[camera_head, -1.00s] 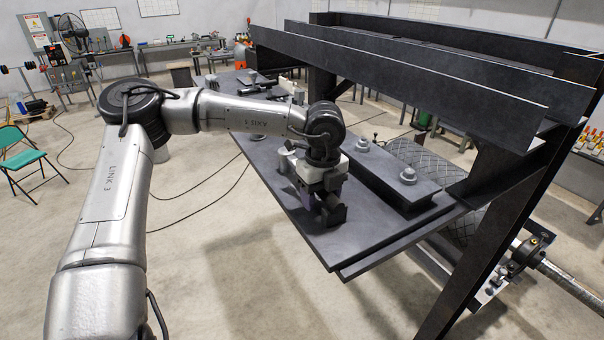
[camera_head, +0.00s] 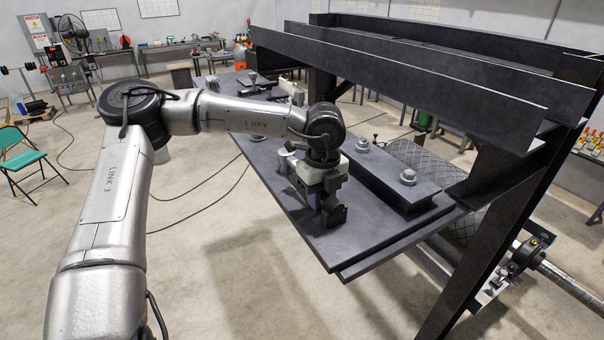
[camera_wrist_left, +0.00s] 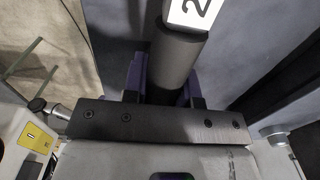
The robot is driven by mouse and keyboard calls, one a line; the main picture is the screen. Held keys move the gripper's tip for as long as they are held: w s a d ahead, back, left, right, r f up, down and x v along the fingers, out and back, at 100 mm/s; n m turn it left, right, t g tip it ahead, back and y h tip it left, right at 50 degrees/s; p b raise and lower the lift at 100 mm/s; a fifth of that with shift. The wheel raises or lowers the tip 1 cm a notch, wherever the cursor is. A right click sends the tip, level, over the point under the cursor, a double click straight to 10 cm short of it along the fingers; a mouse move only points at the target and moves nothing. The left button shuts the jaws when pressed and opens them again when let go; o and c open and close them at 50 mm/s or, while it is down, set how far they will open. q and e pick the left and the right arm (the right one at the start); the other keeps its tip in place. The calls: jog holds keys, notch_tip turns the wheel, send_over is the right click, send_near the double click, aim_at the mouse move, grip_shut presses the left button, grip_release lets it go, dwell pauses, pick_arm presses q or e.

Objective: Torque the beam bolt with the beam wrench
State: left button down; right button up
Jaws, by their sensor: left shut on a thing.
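My left gripper (camera_head: 333,214) is low over the near part of the dark table plate (camera_head: 300,232) in the head view. In the left wrist view its purple fingers are shut on a dark grey cylinder (camera_wrist_left: 172,62) with a white end marked "2". This looks like a tool handle, likely the beam wrench; its far end is hidden. Two bolts with washers stand on the dark beam: a near one (camera_head: 408,176) and a farther one (camera_head: 362,145). The gripper is left of the beam, apart from both bolts. My right gripper is not in view.
A short metal cylinder (camera_head: 286,160) stands just behind the gripper. Dark tools (camera_head: 255,82) lie on the far part of the plate. Long dark girders (camera_head: 400,72) run overhead on the right, with a thick post (camera_head: 500,235) beside the plate.

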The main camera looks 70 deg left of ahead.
pick_arm(q)
jog(key=shift+r, duration=0.15)
jog(key=shift+r+p, duration=0.8)
jog(key=shift+r, duration=1.55)
jog(key=shift+r+p, duration=0.35)
jog(key=shift+r, duration=0.7)
jog(key=s+d+r, duration=1)
jog(key=d+r, duration=0.1)
jog(key=r, duration=0.1)
jog(key=shift+d, duration=0.15)
